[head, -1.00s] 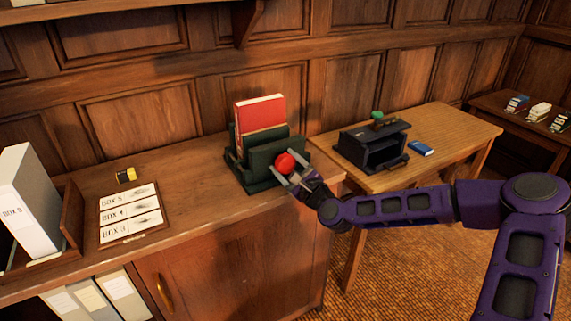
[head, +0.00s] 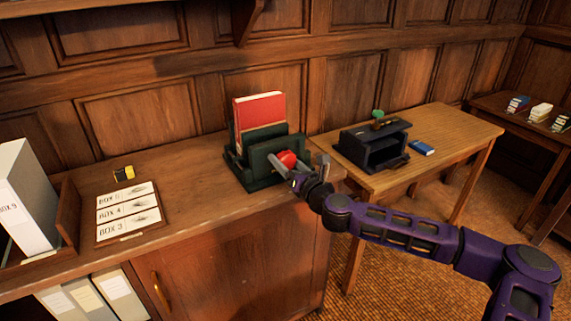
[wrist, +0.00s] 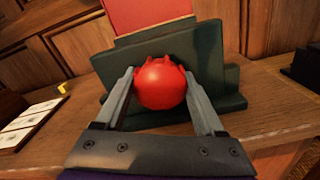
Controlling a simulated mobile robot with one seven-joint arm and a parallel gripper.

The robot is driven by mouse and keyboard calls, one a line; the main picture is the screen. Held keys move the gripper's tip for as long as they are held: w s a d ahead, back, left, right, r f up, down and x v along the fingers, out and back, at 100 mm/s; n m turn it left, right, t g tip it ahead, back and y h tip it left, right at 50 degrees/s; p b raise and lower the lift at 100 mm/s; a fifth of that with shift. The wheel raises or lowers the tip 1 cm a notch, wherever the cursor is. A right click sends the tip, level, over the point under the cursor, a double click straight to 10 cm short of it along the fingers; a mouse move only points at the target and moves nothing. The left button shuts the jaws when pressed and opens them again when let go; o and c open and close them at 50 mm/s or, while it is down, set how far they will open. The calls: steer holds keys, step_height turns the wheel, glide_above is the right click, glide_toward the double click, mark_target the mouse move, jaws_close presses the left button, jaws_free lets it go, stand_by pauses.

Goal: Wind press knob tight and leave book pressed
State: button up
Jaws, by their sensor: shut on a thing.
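The red press knob (wrist: 161,83) sits on the front of the dark green book press (head: 262,153). It also shows in the head view (head: 286,159). My gripper (head: 299,170) is at the knob, with a finger on each side of it in the wrist view (wrist: 162,95), shut on it. The red book (head: 259,112) stands upright in the press, behind its green plates. Its lower part is hidden by the plates. The fingers hide part of the knob's sides.
A black box-like press with a green knob (head: 374,146) and a blue book (head: 422,148) are on the right table (head: 455,135). Labelled cards (head: 127,213), a yellow-black item (head: 124,173) and a white box file (head: 24,200) are on the left.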

steer(key=m, duration=0.2)
steer(key=shift+m, duration=0.3)
steer(key=shift+m, duration=1.1)
steer(key=o, duration=1.3)
steer(key=v, duration=0.7)
steer(key=shift+s+d, duration=0.55)
steer(key=shift+s, duration=0.3)
